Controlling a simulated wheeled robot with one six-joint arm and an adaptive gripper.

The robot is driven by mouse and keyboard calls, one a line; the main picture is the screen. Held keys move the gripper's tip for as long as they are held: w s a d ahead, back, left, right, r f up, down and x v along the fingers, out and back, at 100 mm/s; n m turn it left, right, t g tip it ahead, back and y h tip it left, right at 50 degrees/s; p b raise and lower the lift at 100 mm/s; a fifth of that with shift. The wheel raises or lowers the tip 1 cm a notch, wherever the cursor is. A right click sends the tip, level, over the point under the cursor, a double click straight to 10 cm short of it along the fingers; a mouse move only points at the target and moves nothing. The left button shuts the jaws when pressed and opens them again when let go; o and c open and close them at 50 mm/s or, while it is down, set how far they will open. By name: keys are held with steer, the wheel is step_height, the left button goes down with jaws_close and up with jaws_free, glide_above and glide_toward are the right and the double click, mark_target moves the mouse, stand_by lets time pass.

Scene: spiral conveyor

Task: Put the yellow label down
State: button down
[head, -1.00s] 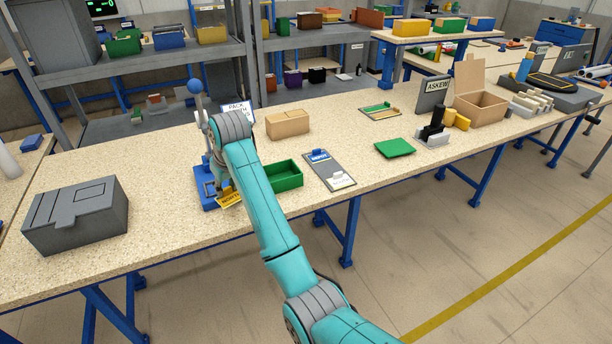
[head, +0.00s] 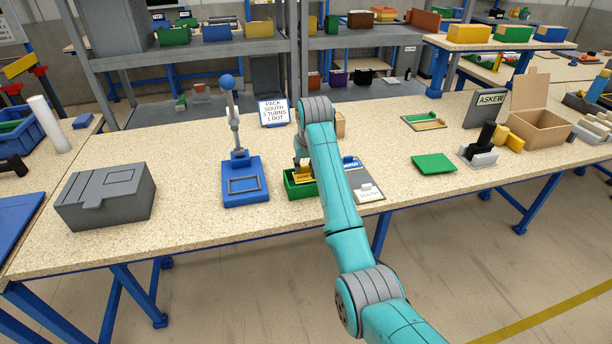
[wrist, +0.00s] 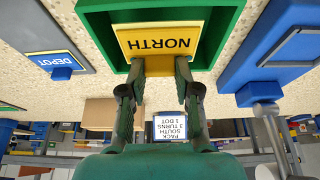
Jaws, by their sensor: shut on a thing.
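The yellow label (wrist: 160,42) reads NORTH and is held between the fingertips of my gripper (wrist: 160,66), which is shut on its edge. In the head view the label (head: 305,174) is at the green tray (head: 293,191), partly hidden by my arm. In the wrist view, which is upside down, the label lies across the opening of the green tray (wrist: 96,40). I cannot tell whether it touches the tray floor.
A blue stand with a lever (head: 243,190) is left of the tray. A sign (head: 273,112) reads PACK SOUTH 3 TURNS 1 DOT. A grey box (head: 107,197) sits farther left. Bare bench lies between box and stand.

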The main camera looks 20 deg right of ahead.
mark_target(305, 173)
steer(key=shift+a+f, duration=0.1)
steer(key=shift+f, duration=1.8)
steer(key=shift+f, duration=0.1)
steer(key=c, duration=0.8)
jaws_free()
steer(key=v, duration=1.2)
